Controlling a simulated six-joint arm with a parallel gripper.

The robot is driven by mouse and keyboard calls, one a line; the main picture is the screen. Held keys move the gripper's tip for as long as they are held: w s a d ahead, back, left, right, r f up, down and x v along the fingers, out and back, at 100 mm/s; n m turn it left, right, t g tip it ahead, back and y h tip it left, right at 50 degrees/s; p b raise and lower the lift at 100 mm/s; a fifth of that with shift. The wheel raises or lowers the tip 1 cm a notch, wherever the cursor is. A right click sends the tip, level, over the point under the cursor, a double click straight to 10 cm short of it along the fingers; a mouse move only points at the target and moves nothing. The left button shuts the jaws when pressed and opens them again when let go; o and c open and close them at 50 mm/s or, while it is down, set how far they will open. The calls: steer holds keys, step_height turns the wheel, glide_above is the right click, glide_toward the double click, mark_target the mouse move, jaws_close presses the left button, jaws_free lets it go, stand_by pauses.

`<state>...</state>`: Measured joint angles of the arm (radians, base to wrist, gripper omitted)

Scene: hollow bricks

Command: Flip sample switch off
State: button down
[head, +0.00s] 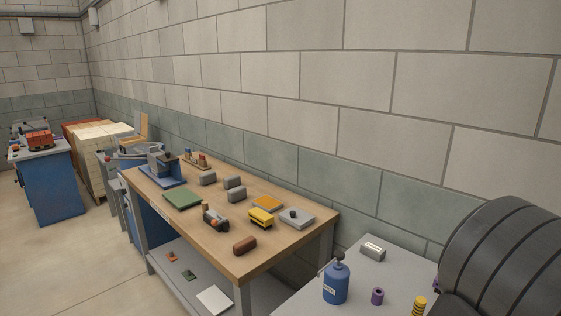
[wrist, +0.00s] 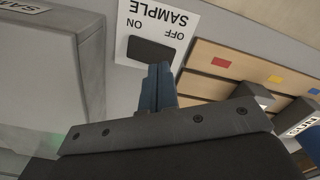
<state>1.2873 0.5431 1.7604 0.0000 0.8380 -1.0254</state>
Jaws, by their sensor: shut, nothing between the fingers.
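In the wrist view a white label plate (wrist: 177,22) reads SAMPLE, OFF and ON, and shows upside down. The dark sample switch (wrist: 150,50) sits on this plate, below the words in the picture. My gripper (wrist: 159,70) is shut and empty, with its blue fingertips together at the lower right edge of the switch. The fingertips overlap the switch's edge in the picture; I cannot tell whether they touch it. Which way the switch is set cannot be made out. In the head view neither the switch nor the gripper can be made out.
In the wrist view a grey box (wrist: 50,70) stands close on the left. Wooden drawers (wrist: 225,75) with coloured tags are on the right. The head view shows a wooden workbench (head: 285,238) with bricks and tools, and a blue bottle (head: 336,284) on a grey table.

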steer(key=shift+f, duration=1.4)
stand_by(0.9)
steer(key=shift+r, duration=3.5)
steer(key=shift+f, duration=3.5)
